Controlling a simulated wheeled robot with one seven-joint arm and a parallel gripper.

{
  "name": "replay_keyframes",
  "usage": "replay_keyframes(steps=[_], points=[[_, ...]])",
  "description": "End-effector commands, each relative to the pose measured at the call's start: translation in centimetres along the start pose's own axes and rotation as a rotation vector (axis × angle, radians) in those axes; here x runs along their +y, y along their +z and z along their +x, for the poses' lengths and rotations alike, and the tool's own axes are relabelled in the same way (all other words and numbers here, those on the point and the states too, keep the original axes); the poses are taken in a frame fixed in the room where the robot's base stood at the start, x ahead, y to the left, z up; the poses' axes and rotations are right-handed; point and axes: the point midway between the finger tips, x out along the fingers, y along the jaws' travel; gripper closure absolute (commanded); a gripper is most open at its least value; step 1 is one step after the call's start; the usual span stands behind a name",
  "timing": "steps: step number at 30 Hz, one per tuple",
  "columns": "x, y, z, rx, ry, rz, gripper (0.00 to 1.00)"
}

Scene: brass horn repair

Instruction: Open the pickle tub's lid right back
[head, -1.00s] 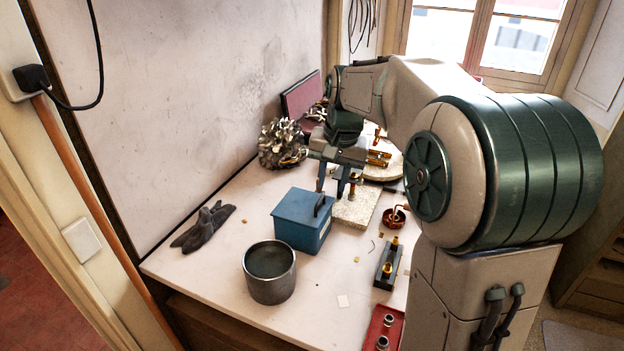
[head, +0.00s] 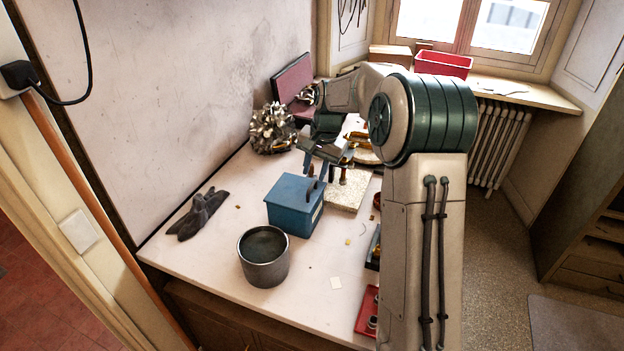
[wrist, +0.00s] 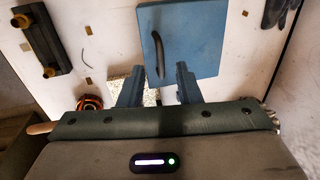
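The pickle tub, a blue box (head: 291,221), stands on the pale bench with its flat blue lid (head: 290,187) shut. A dark upright handle (head: 312,187) sits near the lid's right edge. In the wrist view the lid (wrist: 195,40) is at the top centre, with its dark handle (wrist: 157,57) along the left side. My gripper (head: 318,170) is over the tub's far right side. The handle's end points towards the gap; I see no contact.
A grey pot (head: 263,262) stands in front of the tub. Dark gloves (head: 198,215) lie to the left. A speckled block (head: 349,192) is right of the tub, and a spiky metal bundle (head: 272,130) is behind it. A red tray (head: 367,312) is at the front right.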

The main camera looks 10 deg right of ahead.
Motion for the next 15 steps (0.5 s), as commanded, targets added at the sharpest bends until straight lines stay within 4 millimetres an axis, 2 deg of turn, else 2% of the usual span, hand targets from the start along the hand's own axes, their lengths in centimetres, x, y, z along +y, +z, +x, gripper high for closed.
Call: replay_keyframes(steps=[3, 6, 10, 15], points=[[0.0, 0.1, 2.1, -0.003, 0.001, 0.000, 0.69], [0.0, 0.0, 3.3, -0.002, 0.000, 0.001, 0.69], [0.0, 0.0, 4.3, 0.000, 0.000, 0.001, 0.69], [0.0, 0.0, 4.7, 0.000, 0.000, 0.000, 0.69]])
